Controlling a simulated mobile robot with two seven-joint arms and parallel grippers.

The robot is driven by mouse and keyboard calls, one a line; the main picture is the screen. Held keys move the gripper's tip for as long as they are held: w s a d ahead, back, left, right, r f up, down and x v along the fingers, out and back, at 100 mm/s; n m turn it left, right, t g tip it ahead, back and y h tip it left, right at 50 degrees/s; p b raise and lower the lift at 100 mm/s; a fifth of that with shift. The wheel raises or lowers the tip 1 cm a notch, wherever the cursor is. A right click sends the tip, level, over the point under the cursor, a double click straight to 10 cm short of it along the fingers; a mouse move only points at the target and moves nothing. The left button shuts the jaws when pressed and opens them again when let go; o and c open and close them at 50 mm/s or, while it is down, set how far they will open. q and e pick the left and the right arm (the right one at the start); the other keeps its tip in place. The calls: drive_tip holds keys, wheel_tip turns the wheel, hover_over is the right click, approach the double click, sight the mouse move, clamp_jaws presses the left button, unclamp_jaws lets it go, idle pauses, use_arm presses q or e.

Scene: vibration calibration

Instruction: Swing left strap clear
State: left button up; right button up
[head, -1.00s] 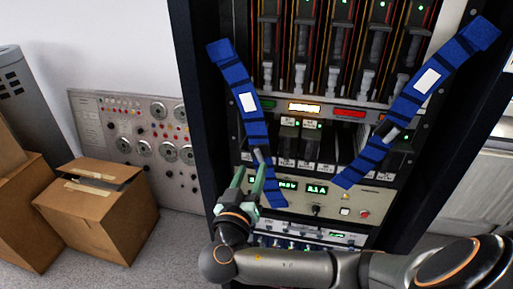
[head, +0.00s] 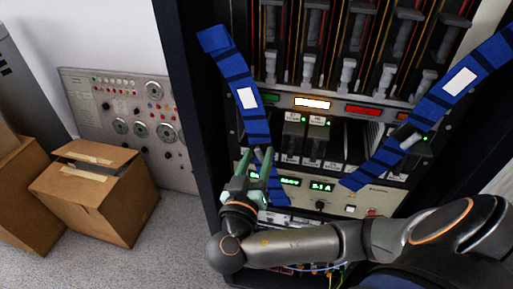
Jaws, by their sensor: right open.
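The left strap (head: 247,98) is a blue, dark-banded strap with a white label. It hangs in front of the rack's left side, slanting from upper left to lower right. My right gripper (head: 256,156) reaches in from the lower right, with green fingers pointing up. It is open, with its fingertips on either side of the strap's lower part, near a small grey piece. I cannot tell whether the fingers touch the strap. The fingers and wrist hide some of the strap's lower end. My left gripper is not in view.
A right strap (head: 440,98) slants across the rack's right side. Between the straps are lit displays (head: 312,103) and modules. The rack's dark left post (head: 188,110) stands beside the left strap.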

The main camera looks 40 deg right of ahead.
drive_tip(key=shift+w+d, duration=0.1)
idle(0.3)
clamp_jaws()
idle(1.3)
